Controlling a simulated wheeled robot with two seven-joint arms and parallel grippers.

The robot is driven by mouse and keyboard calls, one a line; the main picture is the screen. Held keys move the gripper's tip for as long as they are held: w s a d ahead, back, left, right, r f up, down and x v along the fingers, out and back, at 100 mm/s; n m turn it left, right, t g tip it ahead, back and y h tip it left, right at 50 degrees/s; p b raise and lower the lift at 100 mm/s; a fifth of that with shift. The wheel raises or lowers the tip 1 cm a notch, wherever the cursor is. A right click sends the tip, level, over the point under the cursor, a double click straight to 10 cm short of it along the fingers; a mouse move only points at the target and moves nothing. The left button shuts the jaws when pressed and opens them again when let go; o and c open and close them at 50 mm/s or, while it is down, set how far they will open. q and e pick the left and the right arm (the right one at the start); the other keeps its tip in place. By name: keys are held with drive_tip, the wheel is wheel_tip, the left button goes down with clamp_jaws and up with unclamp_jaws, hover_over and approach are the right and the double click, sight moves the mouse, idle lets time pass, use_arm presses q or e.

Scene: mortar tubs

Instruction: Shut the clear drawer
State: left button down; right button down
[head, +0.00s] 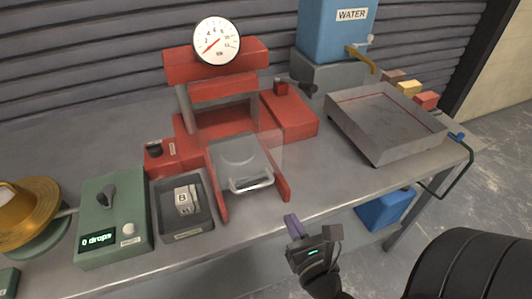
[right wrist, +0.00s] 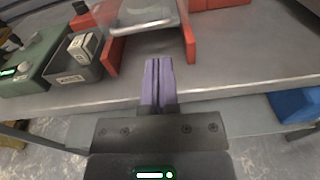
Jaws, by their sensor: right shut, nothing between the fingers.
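The clear drawer (head: 238,158) is a see-through tray with a pale handle bar (head: 252,184) at its front. It sticks out from the red press (head: 215,85), between two red side rails. It also shows at the top of the right wrist view (right wrist: 145,14). My right gripper (head: 292,222) has purple fingers, shut and empty. It is in front of the table edge, below and to the right of the handle, apart from it. The fingers also show in the right wrist view (right wrist: 158,68), pointing toward the drawer. My left gripper is not in view.
Left of the press are a dark tray (head: 168,222) with a block marked B (head: 184,200) and a green drop counter (head: 112,220). A grey metal tub (head: 360,140) and a blue water tank (head: 335,35) stand right. Bare tabletop lies right of the rails.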

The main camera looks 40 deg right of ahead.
drive_tip(key=r+n, duration=0.1)
drive_tip(key=r, duration=0.1)
drive_tip(key=p, duration=0.2)
approach(261, 160)
drive_tip(key=shift+t, duration=0.3)
drive_tip(key=x, duration=0.6)
drive_tip(key=shift+w+f, duration=0.15)
drive_tip(key=shift+f, duration=0.15)
drive_tip(key=shift+w+d, duration=0.2)
drive_tip(key=shift+w, duration=0.4)
drive_tip(key=shift+w, duration=0.1)
